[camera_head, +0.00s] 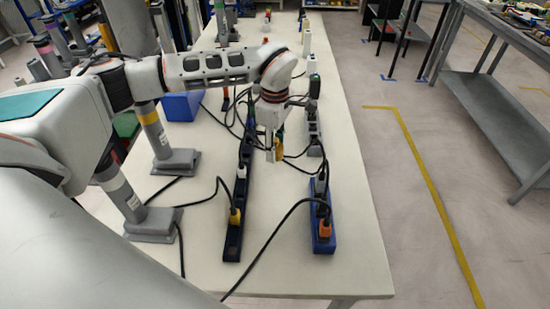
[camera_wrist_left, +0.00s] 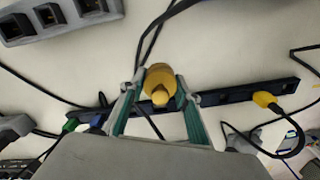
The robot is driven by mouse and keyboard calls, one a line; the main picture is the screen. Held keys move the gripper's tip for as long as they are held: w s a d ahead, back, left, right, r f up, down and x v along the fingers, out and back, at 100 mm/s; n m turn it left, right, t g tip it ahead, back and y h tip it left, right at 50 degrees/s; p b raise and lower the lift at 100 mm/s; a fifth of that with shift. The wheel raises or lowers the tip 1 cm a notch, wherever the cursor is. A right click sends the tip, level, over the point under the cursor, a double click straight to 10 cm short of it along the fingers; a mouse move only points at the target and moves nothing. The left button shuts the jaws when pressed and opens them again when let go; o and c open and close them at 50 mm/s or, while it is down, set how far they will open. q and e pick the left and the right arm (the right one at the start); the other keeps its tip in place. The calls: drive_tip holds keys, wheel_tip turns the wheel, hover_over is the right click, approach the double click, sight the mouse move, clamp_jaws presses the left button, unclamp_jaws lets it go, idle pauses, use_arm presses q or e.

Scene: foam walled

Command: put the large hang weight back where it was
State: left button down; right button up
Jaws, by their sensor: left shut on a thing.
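The large hang weight (camera_wrist_left: 161,80) is a rounded brass-yellow piece with a small knob, seen close up in the left wrist view. It sits between the two green-lined fingers of my left gripper (camera_wrist_left: 160,98), which is shut on it. In the head view my left gripper (camera_head: 274,147) points down over the white table, between the power strips, and a bit of the yellow weight (camera_head: 279,152) shows at its fingertips. The fingers hide part of the weight there. I cannot tell how high it is above the table. My right gripper is not in view.
A long dark power strip (camera_head: 235,235) and a blue-based strip (camera_head: 323,235) lie on the white table (camera_head: 355,205). Black cables cross the table around the gripper. Grey posts on bases (camera_head: 153,224) stand at the left. The table's right side is clear.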

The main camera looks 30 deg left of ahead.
sight(275, 167)
use_arm(q)
drive_tip(key=shift+f, duration=2.05)
drive_tip(key=shift+f, duration=0.15)
drive_tip(key=c, duration=1.5)
unclamp_jaws()
wheel_tip(275, 167, up, 12)
drive_tip(key=shift+r, duration=0.15)
drive_tip(key=shift+s, duration=0.1)
